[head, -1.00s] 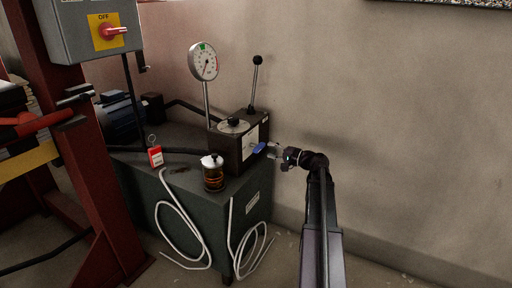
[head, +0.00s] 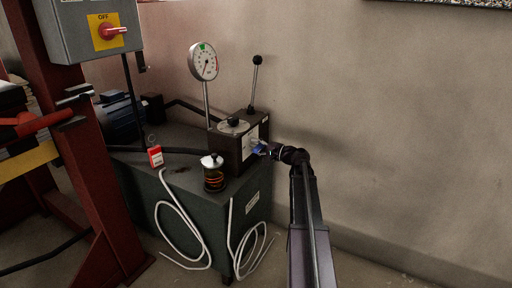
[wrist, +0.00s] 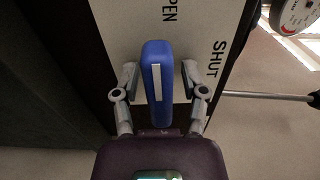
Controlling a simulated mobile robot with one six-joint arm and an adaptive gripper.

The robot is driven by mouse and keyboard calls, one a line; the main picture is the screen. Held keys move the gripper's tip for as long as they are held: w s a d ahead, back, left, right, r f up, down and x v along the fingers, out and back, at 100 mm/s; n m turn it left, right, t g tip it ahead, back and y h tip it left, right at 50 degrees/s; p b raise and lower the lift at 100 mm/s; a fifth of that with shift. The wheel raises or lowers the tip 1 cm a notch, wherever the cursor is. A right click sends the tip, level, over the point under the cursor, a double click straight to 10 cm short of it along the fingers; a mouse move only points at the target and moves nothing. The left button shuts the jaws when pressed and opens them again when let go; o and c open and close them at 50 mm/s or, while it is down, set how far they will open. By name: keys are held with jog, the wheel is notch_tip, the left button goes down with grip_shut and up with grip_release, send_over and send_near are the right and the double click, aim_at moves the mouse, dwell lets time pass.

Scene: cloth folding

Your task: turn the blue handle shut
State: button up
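The blue handle (wrist: 157,85) is a long blue lever with a white stripe in the wrist view. It points toward the "OPEN" label side of a white plate (wrist: 120,45), and "SHUT" is printed to its right. My gripper (wrist: 159,82) has one finger on each side of the handle, with visible gaps, so it is open around it. In the head view my gripper (head: 268,151) is at the front face of the dark valve box (head: 228,150), and the blue handle (head: 258,149) is partly hidden by it.
A round gauge (head: 203,62) on a stem and a black-knobbed lever (head: 254,85) rise from the box area. An amber jar (head: 214,178) and a red tag (head: 155,156) sit on the green cabinet (head: 205,222). The wall to the right is clear.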

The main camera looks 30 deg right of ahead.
grip_shut()
jog(key=shift+m, duration=0.3)
jog(key=m, duration=0.8)
jog(key=shift+m, duration=0.3)
jog(key=m, duration=0.4)
jog(key=shift+m, duration=2.5)
